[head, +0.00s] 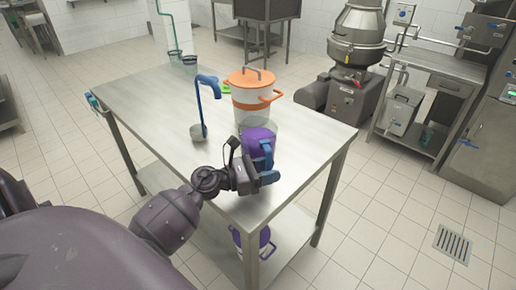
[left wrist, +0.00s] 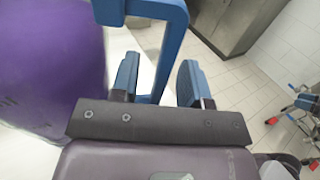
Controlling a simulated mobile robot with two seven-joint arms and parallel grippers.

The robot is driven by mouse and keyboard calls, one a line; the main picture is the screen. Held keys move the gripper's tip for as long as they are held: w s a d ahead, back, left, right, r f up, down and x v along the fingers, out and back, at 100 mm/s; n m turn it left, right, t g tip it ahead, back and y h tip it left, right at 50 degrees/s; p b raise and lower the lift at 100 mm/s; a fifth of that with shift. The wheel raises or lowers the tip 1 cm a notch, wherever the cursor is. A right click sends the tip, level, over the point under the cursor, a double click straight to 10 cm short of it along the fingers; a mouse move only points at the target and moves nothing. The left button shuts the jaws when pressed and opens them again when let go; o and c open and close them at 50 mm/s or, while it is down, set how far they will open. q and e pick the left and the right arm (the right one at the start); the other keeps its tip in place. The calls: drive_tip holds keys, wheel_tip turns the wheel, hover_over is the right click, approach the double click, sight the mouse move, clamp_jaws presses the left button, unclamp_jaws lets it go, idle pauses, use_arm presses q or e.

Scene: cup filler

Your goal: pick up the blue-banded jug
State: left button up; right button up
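A clear jug with purple contents and a blue handle (head: 257,137) stands upright near the front of the steel table; I cannot make out a band on it. My left gripper (head: 268,179) is low beside it at the handle. In the left wrist view the purple jug side (left wrist: 50,65) fills the left. The blue handle (left wrist: 172,45) comes down between the two blue fingertips of my left gripper (left wrist: 158,82). The fingers are apart, with a clear gap on the right of the handle. My right gripper is not in view.
A white pot with orange lid and bands (head: 251,100) stands just behind the jug. A ladle with a blue hook handle (head: 204,110) is left of it. Another purple jug (head: 245,240) is on the lower shelf. The table's left part (head: 140,100) is clear.

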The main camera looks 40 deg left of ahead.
use_arm(q)
clamp_jaws()
idle(0.7)
idle(0.4)
drive_tip(key=shift+r, duration=0.1)
